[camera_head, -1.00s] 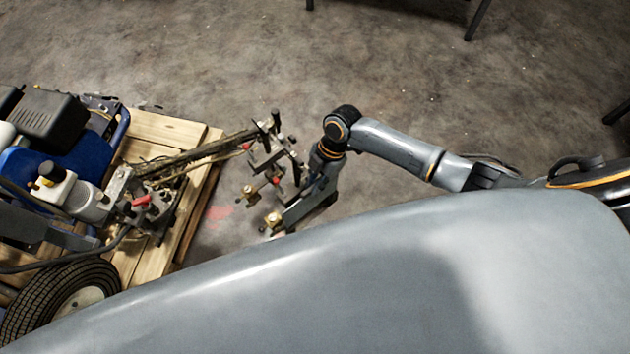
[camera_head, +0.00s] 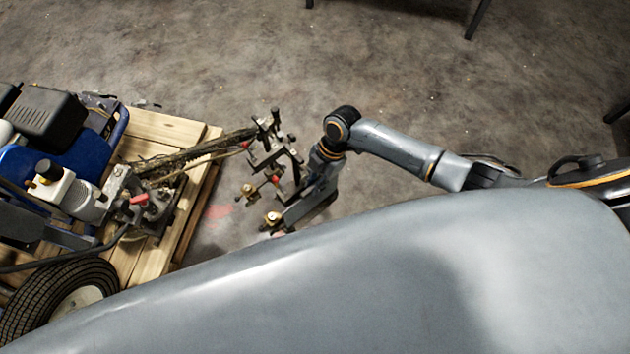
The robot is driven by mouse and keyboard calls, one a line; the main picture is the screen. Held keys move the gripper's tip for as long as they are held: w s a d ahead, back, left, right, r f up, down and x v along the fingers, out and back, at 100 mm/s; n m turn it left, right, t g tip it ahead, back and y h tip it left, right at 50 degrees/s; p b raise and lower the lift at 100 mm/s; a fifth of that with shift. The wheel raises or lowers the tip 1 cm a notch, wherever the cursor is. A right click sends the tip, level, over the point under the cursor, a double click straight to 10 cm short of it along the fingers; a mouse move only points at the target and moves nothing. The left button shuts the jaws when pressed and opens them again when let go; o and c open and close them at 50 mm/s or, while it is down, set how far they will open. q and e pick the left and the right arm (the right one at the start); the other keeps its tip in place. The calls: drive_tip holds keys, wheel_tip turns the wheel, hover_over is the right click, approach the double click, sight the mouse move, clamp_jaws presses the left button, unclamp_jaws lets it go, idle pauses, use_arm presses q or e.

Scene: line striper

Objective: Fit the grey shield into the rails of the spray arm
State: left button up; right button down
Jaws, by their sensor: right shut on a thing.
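The spray arm (camera_head: 208,152) reaches out to the right from the line striper (camera_head: 60,165). Its outer end carries a cluster of brackets (camera_head: 265,152), with brass-coloured fittings and red parts below. My right gripper (camera_head: 308,188) is at the right side of this cluster, pointing down and left. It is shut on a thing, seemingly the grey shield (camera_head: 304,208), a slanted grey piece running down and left. The shield lies close beside the brackets. The rails are too small to make out, and I cannot tell whether the shield touches them. My left gripper is not in view.
The striper rests on a wooden pallet (camera_head: 160,125), with a black tyre (camera_head: 45,298) in front. A hose runs along the striper's near side. The concrete floor (camera_head: 420,85) behind the arm is clear. Dark furniture legs show at the top and right edges.

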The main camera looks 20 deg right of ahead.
wheel_tip(320, 180, down, 6)
drive_tip(key=b, duration=0.4)
drive_tip(key=shift+b, duration=0.35)
idle(2.7)
drive_tip(key=shift+f, duration=0.4)
idle(0.4)
drive_tip(key=shift+f+b, duration=0.45)
drive_tip(key=shift+b, duration=0.15)
drive_tip(key=c, duration=0.9)
unclamp_jaws()
drive_tip(key=shift+c, duration=0.2)
